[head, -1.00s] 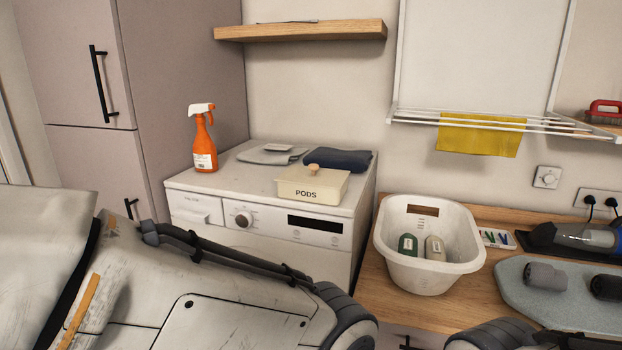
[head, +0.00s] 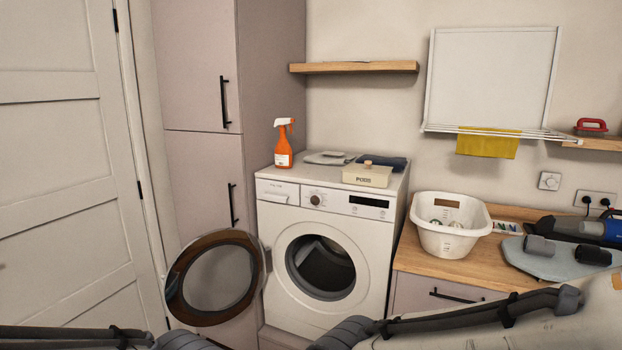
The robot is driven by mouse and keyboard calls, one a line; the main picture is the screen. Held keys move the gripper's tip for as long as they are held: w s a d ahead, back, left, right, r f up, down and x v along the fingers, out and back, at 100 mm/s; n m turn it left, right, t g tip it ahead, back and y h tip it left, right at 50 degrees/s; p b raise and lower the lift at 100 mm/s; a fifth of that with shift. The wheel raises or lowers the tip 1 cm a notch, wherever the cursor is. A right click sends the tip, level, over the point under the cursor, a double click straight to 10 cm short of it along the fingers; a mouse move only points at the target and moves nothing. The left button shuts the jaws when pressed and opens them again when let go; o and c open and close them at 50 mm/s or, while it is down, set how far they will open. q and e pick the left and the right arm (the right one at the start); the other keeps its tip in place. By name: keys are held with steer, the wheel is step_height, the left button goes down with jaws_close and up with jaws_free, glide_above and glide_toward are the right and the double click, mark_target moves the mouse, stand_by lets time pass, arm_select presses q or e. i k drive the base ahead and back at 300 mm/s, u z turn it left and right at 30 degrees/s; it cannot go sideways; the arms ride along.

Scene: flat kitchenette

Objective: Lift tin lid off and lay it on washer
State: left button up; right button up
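The cream tin marked PODS (head: 366,180) stands on top of the white washer (head: 283,190), near its front right. Its lid (head: 368,170), with a round wooden knob, sits on the tin. The washer's round door (head: 215,278) hangs wide open to the left, and the drum opening shows dark. Parts of my two arms show along the bottom edge, one at the left and one at the right. Neither gripper's fingers are in view, and both arms are well away from the tin.
An orange spray bottle (head: 284,145) stands at the washer top's back left. A grey folded cloth (head: 327,158) and a dark folded cloth (head: 383,162) lie behind the tin. A white basket (head: 450,236) stands on the wooden counter at right. The washer top's front left is bare.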

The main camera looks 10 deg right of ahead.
mark_target(367, 168)
steer(key=z, duration=0.85)
steer(key=i, duration=1.6)
steer(key=u, duration=0.9)
steer(key=i, duration=0.55)
steer(key=u, duration=0.55)
